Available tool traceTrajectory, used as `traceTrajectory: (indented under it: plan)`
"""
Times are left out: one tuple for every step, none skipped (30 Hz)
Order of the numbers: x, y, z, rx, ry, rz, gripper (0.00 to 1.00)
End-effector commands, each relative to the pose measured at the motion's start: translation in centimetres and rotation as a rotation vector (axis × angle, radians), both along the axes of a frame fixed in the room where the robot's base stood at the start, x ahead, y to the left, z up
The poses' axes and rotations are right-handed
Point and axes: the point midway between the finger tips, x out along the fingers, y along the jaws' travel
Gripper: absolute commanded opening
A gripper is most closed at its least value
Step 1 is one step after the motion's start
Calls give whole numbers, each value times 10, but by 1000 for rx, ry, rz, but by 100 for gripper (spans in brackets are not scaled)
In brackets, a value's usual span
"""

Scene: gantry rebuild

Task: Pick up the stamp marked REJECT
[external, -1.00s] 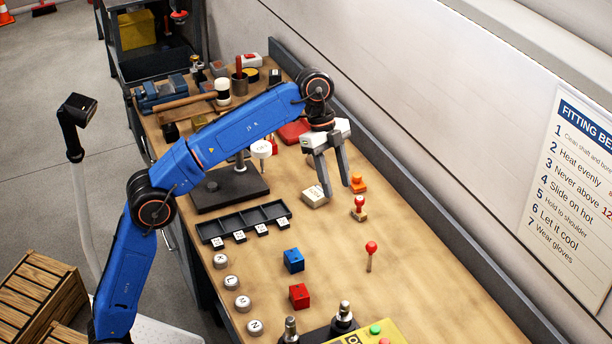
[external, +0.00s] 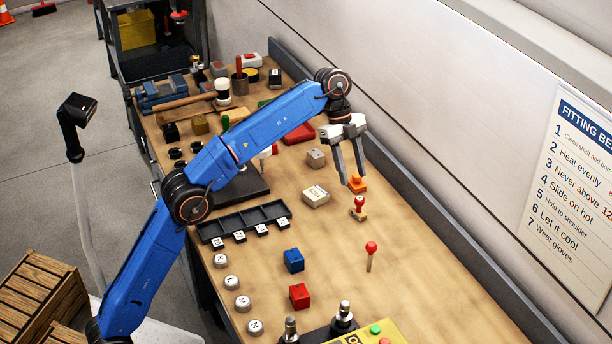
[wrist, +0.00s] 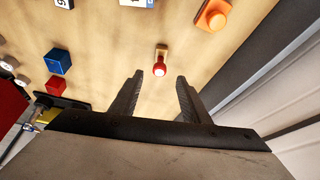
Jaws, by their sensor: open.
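A small stamp (external: 359,208) with a red knob and a wooden base stands upright on the bench. It also shows in the wrist view (wrist: 160,64), just beyond and between the fingertips. No REJECT marking can be read on it. My gripper (external: 353,180) is open and empty, its fingers pointing down above the bench near the orange piece. In the wrist view the two fingers (wrist: 159,74) stand apart with nothing between them.
An orange piece (external: 357,186) stands close behind the stamp. A red-knobbed pin (external: 371,252), a blue cube (external: 293,261), a red cube (external: 299,296) and a pale box (external: 315,196) stand nearby. The wall rail (external: 430,205) runs along the right.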

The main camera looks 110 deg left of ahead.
Motion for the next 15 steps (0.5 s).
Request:
traceTrajectory:
  plan:
    - [0,0,-4,-1,1,1,42]
    - [0,0,-5,0,0,1,42]
    - [-1,0,-8,-1,2,1,42]
    - [-1,0,-10,-1,2,1,42]
    - [-1,0,-12,-1,2,1,42]
    - [-1,0,-15,-1,2,1,42]
    - [-1,0,-16,-1,2,1,42]
    - [-1,0,-21,-2,2,1,42]
    - [-1,0,-26,-2,3,2,42]
    - [-1,0,-29,-1,2,1,42]
    - [-1,0,-31,-2,2,1,42]
    - [-1,0,-34,-1,2,1,42]
    - [-1,0,-36,-1,2,1,42]
    - [-1,0,-38,-1,2,1,42]
    - [0,0,-40,-1,2,1,42]
